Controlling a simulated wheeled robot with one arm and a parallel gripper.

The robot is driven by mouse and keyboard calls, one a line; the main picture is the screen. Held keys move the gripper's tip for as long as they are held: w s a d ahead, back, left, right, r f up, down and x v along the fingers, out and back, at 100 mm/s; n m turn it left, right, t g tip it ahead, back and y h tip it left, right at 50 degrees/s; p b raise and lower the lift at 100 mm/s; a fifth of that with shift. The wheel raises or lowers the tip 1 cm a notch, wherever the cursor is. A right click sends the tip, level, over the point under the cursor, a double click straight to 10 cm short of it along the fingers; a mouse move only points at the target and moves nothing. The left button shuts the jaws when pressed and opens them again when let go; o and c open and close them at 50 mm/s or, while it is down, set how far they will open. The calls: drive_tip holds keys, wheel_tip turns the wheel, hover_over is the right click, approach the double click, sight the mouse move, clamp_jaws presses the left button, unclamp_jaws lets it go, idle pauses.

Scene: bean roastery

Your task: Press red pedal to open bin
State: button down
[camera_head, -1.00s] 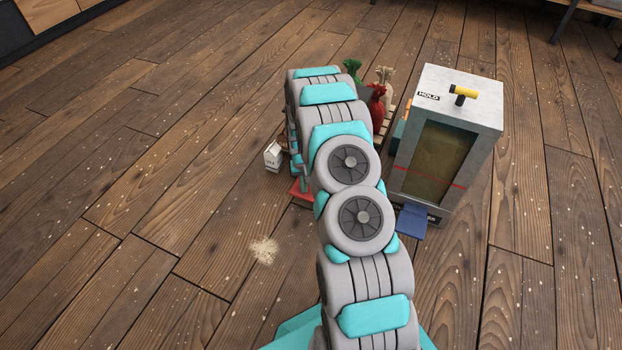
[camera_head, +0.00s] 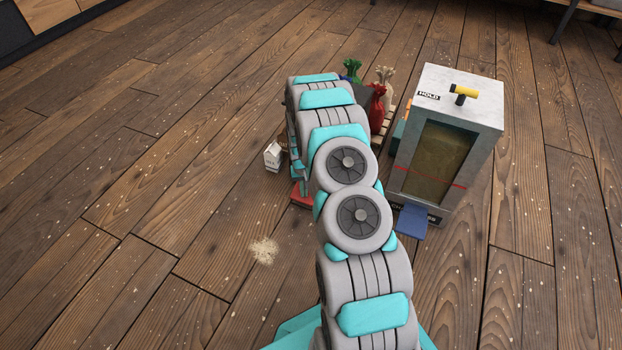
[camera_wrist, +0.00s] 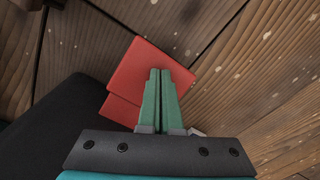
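The red pedal (camera_wrist: 155,62) lies just beyond my gripper's fingertips in the wrist view, low over the wooden floor. In the head view only a small part of the red pedal (camera_head: 302,200) shows beside my arm. My gripper (camera_wrist: 160,72) has its two green fingers together, with nothing visible between them. The fingertips overlap the pedal in the picture; I cannot tell whether they touch it. A dark body (camera_wrist: 60,115), perhaps the bin, fills the lower left of the wrist view.
A grey cabinet (camera_head: 484,145) with a yellow handle and a blue pedal (camera_head: 412,222) stands right of my arm. A small white carton (camera_head: 272,156) is left of my arm.

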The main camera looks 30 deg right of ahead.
idle(0.3)
wheel_tip(320, 180, up, 9)
drive_tip(key=p, duration=0.1)
idle(0.6)
drive_tip(key=shift+f, duration=0.1)
idle(0.6)
drive_tip(key=s+a+r+n+p, duration=0.1)
drive_tip(key=s+a+r, duration=0.35)
drive_tip(key=r, duration=0.45)
drive_tip(key=s+a+r+p, duration=0.1)
drive_tip(key=s+a+r, duration=0.3)
drive_tip(key=r, duration=0.6)
drive_tip(key=s+a+r+n+p, duration=0.1)
drive_tip(key=s+a+r+p, duration=0.1)
drive_tip(key=s+r, duration=0.55)
drive_tip(key=s+a+r+p, duration=0.1)
drive_tip(key=s+r, duration=0.3)
drive_tip(key=s, duration=0.4)
drive_tip(key=s+a+r+n+g, duration=0.1)
drive_tip(key=s+a+r, duration=0.2)
drive_tip(key=s+r, duration=0.2)
drive_tip(key=s+a+r+n+p, duration=0.1)
drive_tip(key=s+a+r, duration=0.2)
drive_tip(key=s, duration=0.9)
wheel_tip(320, 180, up, 2)
drive_tip(key=shift+r+g+p, duration=0.15)
drive_tip(key=shift+g+p, duration=0.15)
drive_tip(key=shift+g, duration=0.1)
